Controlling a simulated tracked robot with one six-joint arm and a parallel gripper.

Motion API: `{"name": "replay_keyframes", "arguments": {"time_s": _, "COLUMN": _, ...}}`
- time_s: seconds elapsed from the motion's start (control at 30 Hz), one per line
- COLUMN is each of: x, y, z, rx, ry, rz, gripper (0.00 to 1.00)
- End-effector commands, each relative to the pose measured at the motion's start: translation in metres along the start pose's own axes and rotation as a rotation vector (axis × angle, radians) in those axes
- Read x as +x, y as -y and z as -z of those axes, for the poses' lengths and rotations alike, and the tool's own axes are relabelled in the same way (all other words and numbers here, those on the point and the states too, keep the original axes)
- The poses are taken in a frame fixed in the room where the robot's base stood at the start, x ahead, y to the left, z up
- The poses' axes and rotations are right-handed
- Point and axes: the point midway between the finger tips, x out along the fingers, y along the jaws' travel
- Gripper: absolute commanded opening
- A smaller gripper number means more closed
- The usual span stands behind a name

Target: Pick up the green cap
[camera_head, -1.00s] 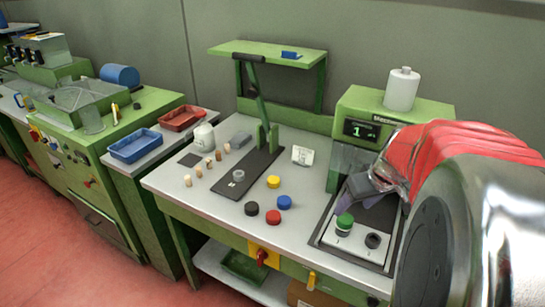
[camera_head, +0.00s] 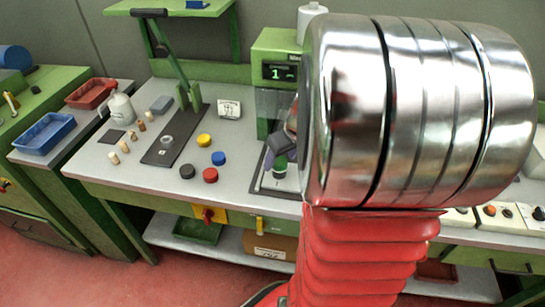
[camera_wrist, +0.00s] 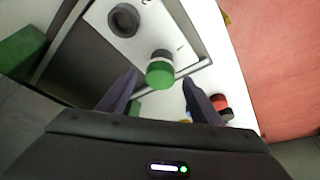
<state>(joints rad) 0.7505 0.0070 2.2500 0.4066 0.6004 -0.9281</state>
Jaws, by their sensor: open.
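The green cap (camera_wrist: 160,74) sits on a light plate (camera_wrist: 133,47), on top of a grey and white base. A dark ring-shaped socket (camera_wrist: 124,20) is beside it. In the head view the green cap (camera_head: 281,165) shows at the right of the bench, partly close to my arm. My gripper (camera_wrist: 160,80) is open, its two dark fingers pointing toward the cap, one on each side of it in the wrist view. How far the fingertips are above the cap I cannot tell. In the head view my arm hides most of the gripper.
Yellow (camera_head: 204,140), blue (camera_head: 218,158), red (camera_head: 210,175) and black (camera_head: 187,171) caps lie on the bench left of the plate. A green machine with a display (camera_head: 280,72) stands behind. A lever press (camera_head: 180,70) and several corks are further left.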

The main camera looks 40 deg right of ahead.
Motion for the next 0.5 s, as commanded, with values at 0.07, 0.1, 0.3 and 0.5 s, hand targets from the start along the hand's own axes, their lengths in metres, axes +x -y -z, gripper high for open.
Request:
{"name": "replay_keyframes", "arguments": {"time_s": 0.07, "x": 0.0051, "y": 0.0001, "z": 0.0000, "rx": 0.000, "ry": 0.000, "rz": 0.000, "gripper": 0.59}}
{"name": "replay_keyframes", "arguments": {"time_s": 0.1, "x": 0.0063, "y": 0.0001, "z": 0.0001, "rx": 0.000, "ry": 0.000, "rz": 0.000, "gripper": 0.59}}
{"name": "replay_keyframes", "arguments": {"time_s": 0.3, "x": 0.0067, "y": -0.0001, "z": 0.0002, "rx": 0.001, "ry": -0.001, "rz": -0.001, "gripper": 0.59}}
{"name": "replay_keyframes", "arguments": {"time_s": 0.5, "x": 0.0065, "y": -0.0003, "z": 0.0002, "rx": 0.001, "ry": -0.001, "rz": -0.001, "gripper": 0.59}}
